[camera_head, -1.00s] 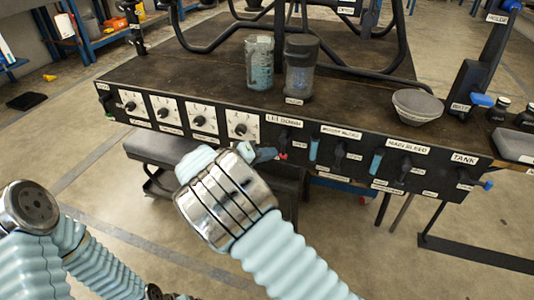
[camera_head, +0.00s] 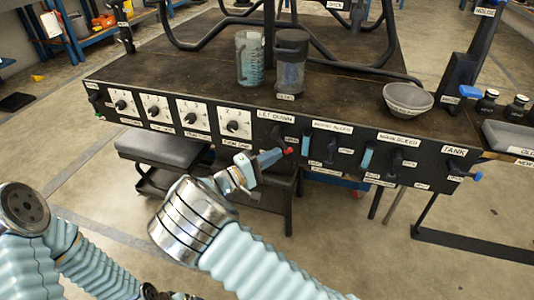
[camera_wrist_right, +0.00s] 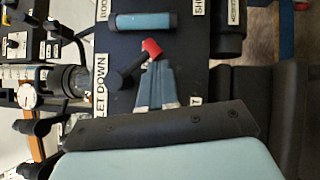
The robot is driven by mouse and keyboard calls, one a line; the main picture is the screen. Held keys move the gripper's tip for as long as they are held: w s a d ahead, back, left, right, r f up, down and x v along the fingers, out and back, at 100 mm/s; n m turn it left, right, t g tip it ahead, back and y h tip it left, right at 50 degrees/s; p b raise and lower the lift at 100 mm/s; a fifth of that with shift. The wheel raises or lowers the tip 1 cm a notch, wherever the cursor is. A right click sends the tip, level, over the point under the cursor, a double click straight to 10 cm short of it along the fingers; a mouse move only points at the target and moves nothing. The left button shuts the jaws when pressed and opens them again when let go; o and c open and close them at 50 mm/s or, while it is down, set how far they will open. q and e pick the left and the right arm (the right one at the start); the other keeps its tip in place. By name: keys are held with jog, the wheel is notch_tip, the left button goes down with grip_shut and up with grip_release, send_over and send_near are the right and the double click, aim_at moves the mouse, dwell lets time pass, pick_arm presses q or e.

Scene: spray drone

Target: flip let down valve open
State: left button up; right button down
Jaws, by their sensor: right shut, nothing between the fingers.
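The LET DOWN valve (camera_head: 277,134) is on the panel front under its label. In the right wrist view its black handle (camera_wrist_right: 131,68) has a red tip (camera_wrist_right: 152,48) and stands diagonally to the label. The red tip also shows in the head view (camera_head: 288,151), below and right of the valve's hub. My right gripper (camera_head: 270,158) is shut and empty in front of the panel. In the right wrist view its blue-grey fingers (camera_wrist_right: 156,88) lie together beside the handle, close to the red tip. I cannot tell whether they touch it. My left gripper is not in view.
Several dial plates (camera_head: 234,122) are left of the valve, and blue-handled valves (camera_head: 305,144) are to its right. Two cups and a grey bowl (camera_head: 408,99) stand on the panel top. A dark stool (camera_head: 160,150) is below. The floor in front is open.

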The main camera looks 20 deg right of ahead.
jog(key=n, duration=0.1)
jog(key=d+n+t+h+p, duration=0.1)
jog(key=s+n+h, duration=0.1)
jog(key=shift+d+r+n+t, duration=0.25)
jog(key=shift+d+n+t, duration=0.1)
jog(key=shift+n+t, duration=0.05)
jog(key=n+t, duration=0.1)
jog(key=n+t+p, duration=0.1)
jog(key=s+d+n+p, duration=0.1)
jog(key=n, duration=0.1)
jog(key=shift+d+r+t+h, duration=0.1)
jog(key=shift+r+t+h, duration=0.2)
jog(key=shift+r+t, duration=0.1)
jog(key=shift+s+d+r+n+t+p, duration=0.1)
jog(key=shift+d+r+n+t+p, duration=0.1)
jog(key=shift+n+t+p, duration=0.6)
jog(key=shift+s+d+r+n+t+p, duration=0.1)
jog(key=shift+d+n+t+p, duration=0.3)
jog(key=shift+n, duration=0.8)
jog(key=shift+a+t, duration=0.2)
jog(key=shift+t, duration=0.2)
jog(key=b, duration=0.3)
send_near(289, 150)
jog(key=a+f, duration=0.3)
jog(key=shift+s+a, duration=0.2)
jog(key=shift+s, duration=0.1)
